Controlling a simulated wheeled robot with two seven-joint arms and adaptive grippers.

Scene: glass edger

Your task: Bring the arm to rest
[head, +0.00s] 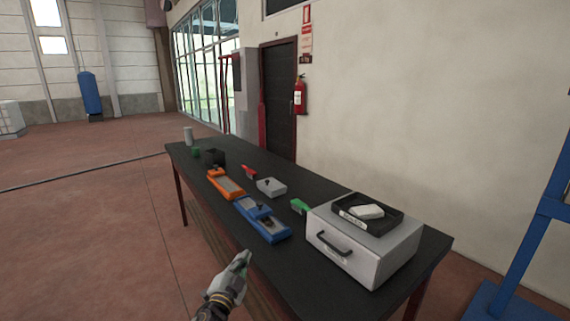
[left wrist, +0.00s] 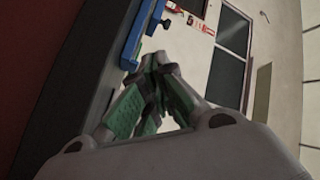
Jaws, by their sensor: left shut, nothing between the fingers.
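My left gripper (head: 243,261) is shut and empty in the head view, beside the near long edge of the black table (head: 300,277). Its green-padded fingers also show closed together in the left wrist view (left wrist: 158,68). It is apart from the blue tray (head: 275,231), which lies on the table just beyond it. The blue tray also shows at the top of the left wrist view (left wrist: 133,42). My right gripper is in neither view.
A grey drawer box (head: 384,262) carries a black tray (head: 394,224) with a white block. An orange tray (head: 213,188), a grey block (head: 271,187), a green-handled item (head: 300,206) and a black container (head: 214,157) stand on the table.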

